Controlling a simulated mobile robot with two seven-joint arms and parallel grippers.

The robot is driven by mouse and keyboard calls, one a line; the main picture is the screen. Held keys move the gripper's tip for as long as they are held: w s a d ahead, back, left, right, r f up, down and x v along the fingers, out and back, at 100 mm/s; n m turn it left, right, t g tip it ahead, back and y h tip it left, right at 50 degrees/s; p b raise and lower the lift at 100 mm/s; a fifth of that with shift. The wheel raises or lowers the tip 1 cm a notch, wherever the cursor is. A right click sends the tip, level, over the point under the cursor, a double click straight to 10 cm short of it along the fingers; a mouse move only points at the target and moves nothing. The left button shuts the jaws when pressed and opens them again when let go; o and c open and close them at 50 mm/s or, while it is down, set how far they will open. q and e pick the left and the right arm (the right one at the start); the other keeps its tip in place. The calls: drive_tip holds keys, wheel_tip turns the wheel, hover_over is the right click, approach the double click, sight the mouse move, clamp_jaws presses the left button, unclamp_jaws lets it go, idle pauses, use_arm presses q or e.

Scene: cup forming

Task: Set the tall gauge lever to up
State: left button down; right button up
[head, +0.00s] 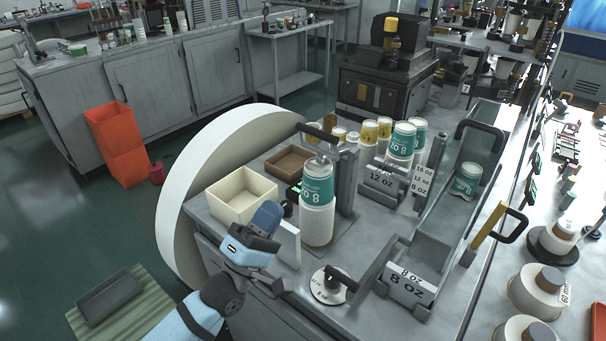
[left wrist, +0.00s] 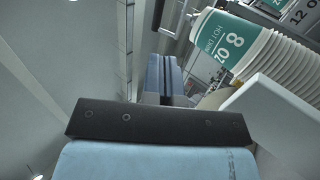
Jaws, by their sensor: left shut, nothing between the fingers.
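A tall grey post (head: 347,182) stands on the grey bench beside a stack of teal-and-white 8 oz cups (head: 318,215). A black lever-like bar (head: 319,132) slants from near the post's top over the stack; I take it for the tall gauge lever, but its exact setting is unclear. My left gripper (head: 268,216) is shut and empty, left of the stack and lower than the bar, apart from it. In the left wrist view the blue closed fingers (left wrist: 162,78) show, with the cup stack (left wrist: 262,58) at right. My right gripper is not in view.
A white upright panel (head: 289,243) stands between my left gripper and the stack. A cream box (head: 241,196) and brown tray (head: 288,161) sit behind. A round dial with a black handle (head: 334,284) is in front. A sloped chute (head: 450,205) stands at right.

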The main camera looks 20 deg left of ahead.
use_arm(q)
drive_tip(key=p+x, duration=0.3)
drive_tip(key=x, duration=1)
drive_tip(key=shift+w+r+p, duration=0.15)
drive_tip(key=shift+w+p, duration=0.1)
drive_tip(key=shift+p, duration=0.15)
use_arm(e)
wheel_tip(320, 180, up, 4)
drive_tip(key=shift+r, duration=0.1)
